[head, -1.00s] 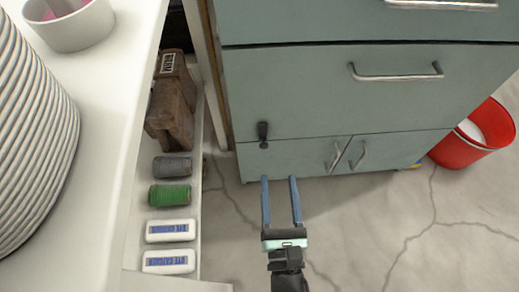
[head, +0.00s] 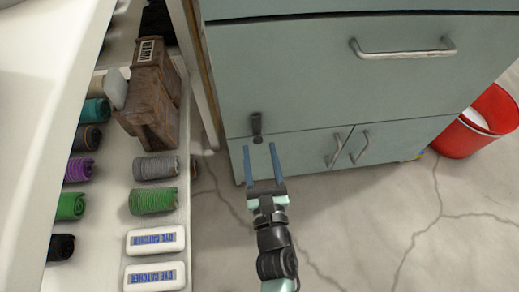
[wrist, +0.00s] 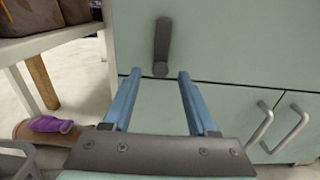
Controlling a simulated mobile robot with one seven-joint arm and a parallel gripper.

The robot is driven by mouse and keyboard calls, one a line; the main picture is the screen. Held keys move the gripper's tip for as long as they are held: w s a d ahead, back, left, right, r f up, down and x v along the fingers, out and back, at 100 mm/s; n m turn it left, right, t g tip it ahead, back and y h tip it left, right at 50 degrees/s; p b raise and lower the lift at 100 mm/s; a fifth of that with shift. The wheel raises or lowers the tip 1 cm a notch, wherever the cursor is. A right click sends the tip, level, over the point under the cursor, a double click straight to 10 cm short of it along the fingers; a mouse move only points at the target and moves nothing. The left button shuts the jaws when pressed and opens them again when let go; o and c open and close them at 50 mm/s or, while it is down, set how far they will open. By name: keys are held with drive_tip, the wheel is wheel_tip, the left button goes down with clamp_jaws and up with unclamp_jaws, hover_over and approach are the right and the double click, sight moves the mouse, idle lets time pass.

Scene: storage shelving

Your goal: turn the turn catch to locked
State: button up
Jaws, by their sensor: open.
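The turn catch (head: 257,126) is a small dark lever on the front of the grey-green cabinet (head: 320,88), at the left edge near the seam between the drawer and the lower doors. Its handle stands upright, with the round pivot at its lower end. In the wrist view the catch (wrist: 162,45) is ahead of and above the fingertips, in line with the gap between them. My gripper (head: 260,147), with blue fingers, is open and empty. Its tips are just below the catch and appear apart from it.
A white shelf (head: 117,170) at the left holds thread spools, a brown case (head: 150,100) and white boxes (head: 155,240). Bar handles (head: 335,148) stick out from the lower doors. A red bin (head: 462,138) stands at the right. The cracked floor in front is clear.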

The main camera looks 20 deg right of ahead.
drive_tip(key=shift+x, duration=0.85)
clamp_jaws()
